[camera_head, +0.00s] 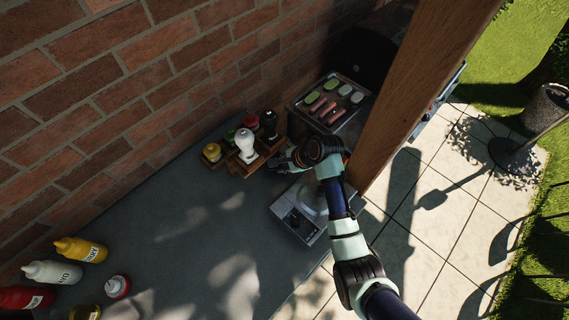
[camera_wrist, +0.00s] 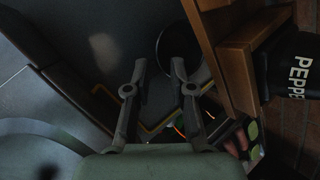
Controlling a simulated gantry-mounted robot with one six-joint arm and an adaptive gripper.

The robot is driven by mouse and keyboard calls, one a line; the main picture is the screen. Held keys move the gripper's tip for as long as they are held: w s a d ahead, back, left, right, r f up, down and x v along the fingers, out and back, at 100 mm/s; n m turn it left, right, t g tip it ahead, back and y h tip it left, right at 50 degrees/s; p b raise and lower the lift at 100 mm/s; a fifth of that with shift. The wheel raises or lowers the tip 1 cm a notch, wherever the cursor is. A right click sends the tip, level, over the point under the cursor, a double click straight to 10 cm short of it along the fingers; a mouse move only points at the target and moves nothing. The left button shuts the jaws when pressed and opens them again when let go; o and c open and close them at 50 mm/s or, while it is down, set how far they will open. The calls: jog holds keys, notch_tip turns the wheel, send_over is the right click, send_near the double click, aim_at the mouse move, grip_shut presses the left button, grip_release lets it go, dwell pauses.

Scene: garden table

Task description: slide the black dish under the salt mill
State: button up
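The salt mill is probably the white mill (camera_head: 246,143) in the head view, upright on a wooden stepped rack (camera_head: 247,165); its label is not readable. A dark round shape, apparently the black dish (camera_wrist: 172,40), lies beyond my fingertips in the wrist view, beside the rack. I cannot pick the dish out in the head view. My gripper (camera_head: 282,162) is low at the right end of the rack. In the wrist view my gripper (camera_wrist: 158,66) has its fingers apart with nothing visible between them; the right fingertip overlaps the dish's outline. I cannot tell whether it touches.
A black pepper mill (camera_wrist: 296,68) stands on the rack, close right of my gripper in the wrist view. A kitchen scale (camera_head: 301,212) sits below my wrist. A grill tray with food (camera_head: 332,102) is behind.

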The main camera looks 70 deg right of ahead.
jog(key=b+x, duration=0.1)
jog(key=x, duration=0.5)
jog(key=shift+w+f, duration=0.15)
jog(key=shift+f, duration=0.1)
grip_shut()
